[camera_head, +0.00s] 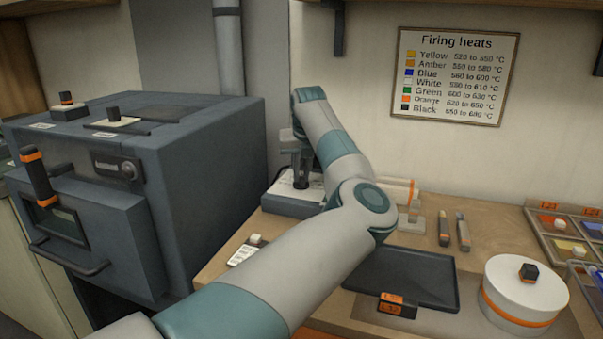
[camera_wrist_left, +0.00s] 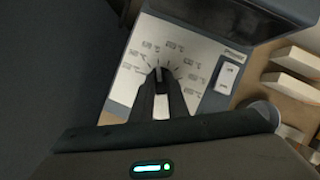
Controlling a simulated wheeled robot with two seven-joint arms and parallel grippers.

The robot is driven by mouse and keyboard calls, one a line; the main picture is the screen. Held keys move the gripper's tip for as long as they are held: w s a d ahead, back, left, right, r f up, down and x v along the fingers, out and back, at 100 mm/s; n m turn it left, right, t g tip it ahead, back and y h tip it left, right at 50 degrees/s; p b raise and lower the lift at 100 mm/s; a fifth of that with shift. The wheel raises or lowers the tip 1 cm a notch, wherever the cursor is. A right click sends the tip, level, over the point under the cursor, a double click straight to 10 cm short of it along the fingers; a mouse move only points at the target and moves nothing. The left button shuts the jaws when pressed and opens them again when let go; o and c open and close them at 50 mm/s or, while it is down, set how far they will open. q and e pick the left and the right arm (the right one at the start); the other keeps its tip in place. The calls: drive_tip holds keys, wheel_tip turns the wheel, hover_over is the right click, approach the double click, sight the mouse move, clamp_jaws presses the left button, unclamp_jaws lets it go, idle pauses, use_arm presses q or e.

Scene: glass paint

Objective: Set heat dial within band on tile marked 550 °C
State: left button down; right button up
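A dark control box (camera_head: 290,207) with a white dial plate (camera_head: 284,188) stands on the bench beside the kiln. In the left wrist view the dial plate (camera_wrist_left: 123,90) has marks and small labels in a fan, too blurred to read. My left gripper (camera_head: 302,180) points down at the plate. My right gripper is out of view.
A grey kiln (camera_head: 205,160) stands at left. A firing heats chart (camera_head: 455,75) hangs on the wall. A black tray (camera_head: 415,275), a white round turntable (camera_head: 525,290) and colour trays (camera_head: 545,225) are at right. A white switch (camera_wrist_left: 227,77) is beside the dial plate.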

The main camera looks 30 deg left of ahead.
use_arm(q)
drive_tip(key=shift+n, duration=0.3)
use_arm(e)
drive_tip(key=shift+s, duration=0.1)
use_arm(q)
drive_tip(key=shift+w+d+r+n+g+y+p, duration=0.1)
drive_tip(key=shift+n+g+y+p, duration=0.3)
drive_tip(key=shift+n, duration=0.4)
drive_tip(key=shift+n+p, duration=0.55)
drive_tip(key=shift+n, duration=0.45)
drive_tip(key=shift+w+n+g+y+p, duration=0.1)
drive_tip(key=shift+n+g+y+p, duration=0.35)
drive_tip(key=shift+n, duration=0.35)
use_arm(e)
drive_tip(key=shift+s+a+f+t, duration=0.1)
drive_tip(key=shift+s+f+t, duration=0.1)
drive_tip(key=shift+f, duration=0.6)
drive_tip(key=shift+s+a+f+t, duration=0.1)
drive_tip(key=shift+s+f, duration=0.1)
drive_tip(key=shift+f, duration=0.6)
use_arm(q)
drive_tip(key=c, duration=1.7)
unclamp_jaws()
